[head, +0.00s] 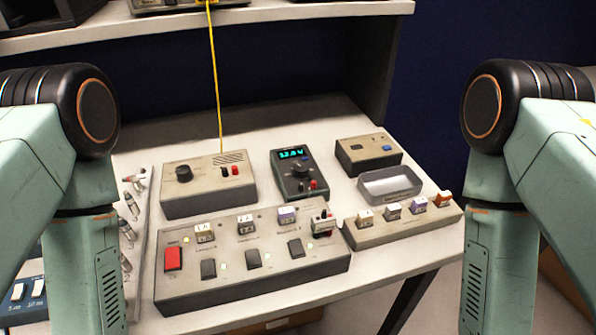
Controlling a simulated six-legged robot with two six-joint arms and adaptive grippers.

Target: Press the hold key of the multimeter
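The multimeter (299,175) lies on the bench near its middle, a dark grey-green box with a lit cyan display (291,153), a round dial and red and dark sockets at its lower end. Its hold key is too small to make out for sure; a small blue spot shows near the dial. My two arms stand at the left and right edges of the head view. Both grippers are below the picture and out of view. Nothing touches the multimeter.
A grey box with a knob (208,184) stands left of the multimeter, a long switch panel (252,263) in front. To the right are a small box with a blue button (368,154), an empty tray (390,186) and a block rack (403,222). A shelf (300,12) overhangs behind; a yellow cable (215,80) hangs down.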

